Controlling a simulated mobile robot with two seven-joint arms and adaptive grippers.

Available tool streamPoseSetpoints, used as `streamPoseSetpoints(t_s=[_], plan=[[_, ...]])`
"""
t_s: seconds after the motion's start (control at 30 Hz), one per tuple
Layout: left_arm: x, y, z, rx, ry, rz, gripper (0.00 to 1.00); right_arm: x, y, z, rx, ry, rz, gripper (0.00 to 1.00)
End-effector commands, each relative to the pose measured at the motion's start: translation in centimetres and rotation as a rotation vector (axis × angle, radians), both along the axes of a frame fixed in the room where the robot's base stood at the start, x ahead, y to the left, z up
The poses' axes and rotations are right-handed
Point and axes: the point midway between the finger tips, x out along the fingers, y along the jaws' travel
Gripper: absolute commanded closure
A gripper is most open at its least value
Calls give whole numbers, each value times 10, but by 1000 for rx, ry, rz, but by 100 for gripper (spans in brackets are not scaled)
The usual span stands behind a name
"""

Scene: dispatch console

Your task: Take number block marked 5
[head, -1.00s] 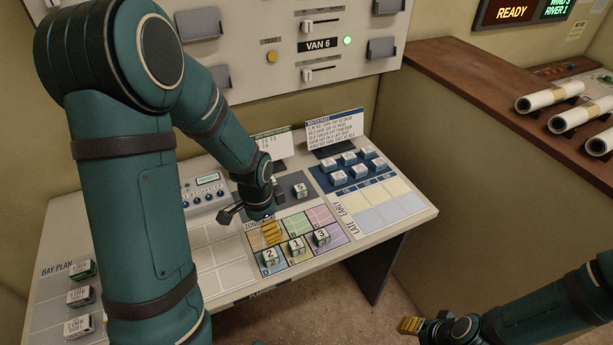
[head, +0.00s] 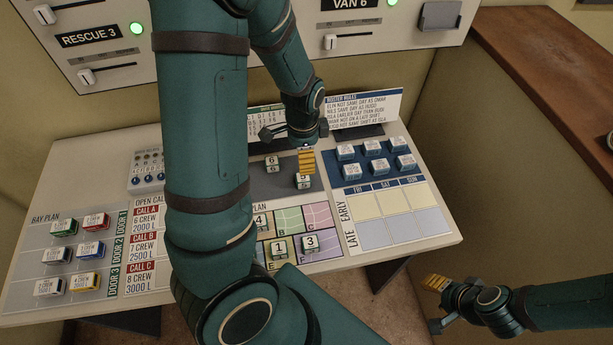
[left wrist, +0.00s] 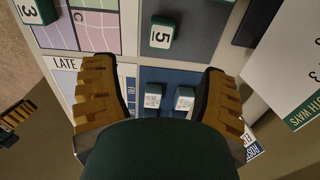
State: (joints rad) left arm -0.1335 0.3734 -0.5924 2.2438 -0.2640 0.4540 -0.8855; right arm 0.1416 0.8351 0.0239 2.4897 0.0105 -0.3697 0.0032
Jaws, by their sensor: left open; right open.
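The number block marked 5 (head: 304,182) stands on the dark grey pad (head: 292,186); a finger of my left gripper (head: 307,162) partly covers it in the head view. In the left wrist view the block (left wrist: 162,33) shows its 5 clearly, green-edged with a white face. My left gripper (left wrist: 160,85) is open and empty there, and the block is beyond the fingertips, roughly in line with the gap. My right gripper (head: 437,283) is open off the console's right front, and apart from everything.
A block marked 6 (head: 272,162) stands on the same pad, to the left. Blocks marked 1 (head: 278,249) and 3 (head: 310,243) stand on the zone plan. Name blocks (head: 374,165) sit on the blue panel to the right. My left arm hides part of the console.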

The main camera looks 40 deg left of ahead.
Motion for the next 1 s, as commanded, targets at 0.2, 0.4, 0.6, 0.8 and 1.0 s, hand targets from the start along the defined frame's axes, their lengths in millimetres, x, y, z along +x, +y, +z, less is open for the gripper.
streamPoseSetpoints(t_s=[0.2, 0.4, 0.6, 0.8, 1.0], plan=[[-1, 0, -43, 0, 4, 1, 27, 1, 0, -11, -2, -1, -1, 53], [0, 0, -58, 0, 1, 0, 27, 1, 1, -14, -3, 0, -1, 53], [1, 0, -79, 0, 4, 1, 27, 1, 1, -18, -3, 0, -1, 53], [1, -1, -105, -1, 3, 0, 27, 1, 1, -23, -4, 0, -1, 53], [2, -1, -111, 0, 0, 0, 27, 1, 1, -23, -5, 0, -1, 53]])
